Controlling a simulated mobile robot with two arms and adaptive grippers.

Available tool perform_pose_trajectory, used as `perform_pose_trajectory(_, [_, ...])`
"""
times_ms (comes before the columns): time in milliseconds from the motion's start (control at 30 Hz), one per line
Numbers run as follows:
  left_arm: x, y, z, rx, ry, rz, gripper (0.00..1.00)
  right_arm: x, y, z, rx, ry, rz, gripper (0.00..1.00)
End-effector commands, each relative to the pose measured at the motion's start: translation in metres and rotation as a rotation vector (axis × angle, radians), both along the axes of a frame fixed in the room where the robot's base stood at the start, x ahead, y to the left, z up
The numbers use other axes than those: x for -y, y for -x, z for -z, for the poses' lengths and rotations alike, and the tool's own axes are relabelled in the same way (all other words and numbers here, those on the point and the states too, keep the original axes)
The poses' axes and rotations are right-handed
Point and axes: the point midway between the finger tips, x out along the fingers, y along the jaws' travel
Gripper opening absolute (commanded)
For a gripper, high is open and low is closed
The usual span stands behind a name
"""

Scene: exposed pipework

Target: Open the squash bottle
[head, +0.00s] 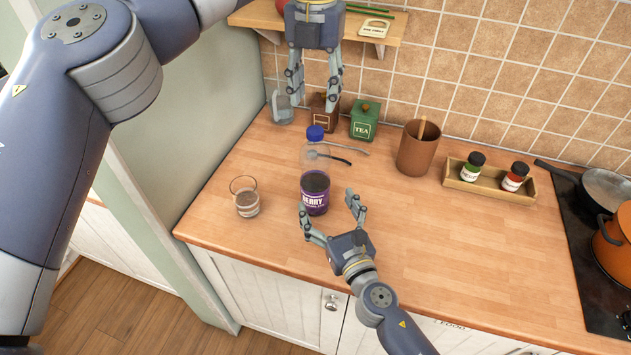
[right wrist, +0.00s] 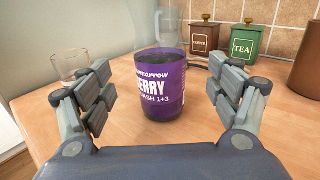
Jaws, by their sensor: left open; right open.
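The squash bottle (head: 315,189) stands upright on the wooden counter, clear with dark liquid in its lower part, a purple label and a blue cap (head: 315,133). In the right wrist view the bottle (right wrist: 161,85) is ahead, between the spread fingers, and its cap is out of frame. My right gripper (head: 330,212) is open and low, in front of the bottle, with its fingers pointing towards it. My left gripper (head: 307,98) is open and empty, pointing down above and behind the cap, apart from it.
A glass (head: 246,197) stands left of the bottle near the counter's front edge. Behind are a brown canister (head: 322,113) and a green tea canister (head: 365,120). A brown pot (head: 418,148) and a spice tray (head: 488,182) stand right. The counter's front right is clear.

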Motion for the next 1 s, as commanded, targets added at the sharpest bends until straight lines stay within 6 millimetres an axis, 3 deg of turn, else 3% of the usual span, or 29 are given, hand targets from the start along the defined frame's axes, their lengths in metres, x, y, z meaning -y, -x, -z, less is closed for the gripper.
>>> perform_pose_trajectory(200, [0.001,0.0,0.0,-0.001,0.003,0.001,0.45,-0.014,-0.04,-0.001,0.001,-0.003,0.003,0.83])
perform_pose_trajectory(400, [0.001,0.0,0.0,0.0,0.003,0.002,0.45,-0.024,-0.066,-0.001,0.001,-0.004,0.003,0.83])
perform_pose_trajectory(867, [0.001,0.0,0.001,0.0,0.004,0.002,0.45,-0.028,-0.076,0.0,0.0,-0.003,0.002,0.83])
perform_pose_trajectory(1000, [0.001,0.0,0.001,0.0,0.004,0.002,0.45,-0.028,-0.076,0.0,0.0,-0.003,0.002,0.51])
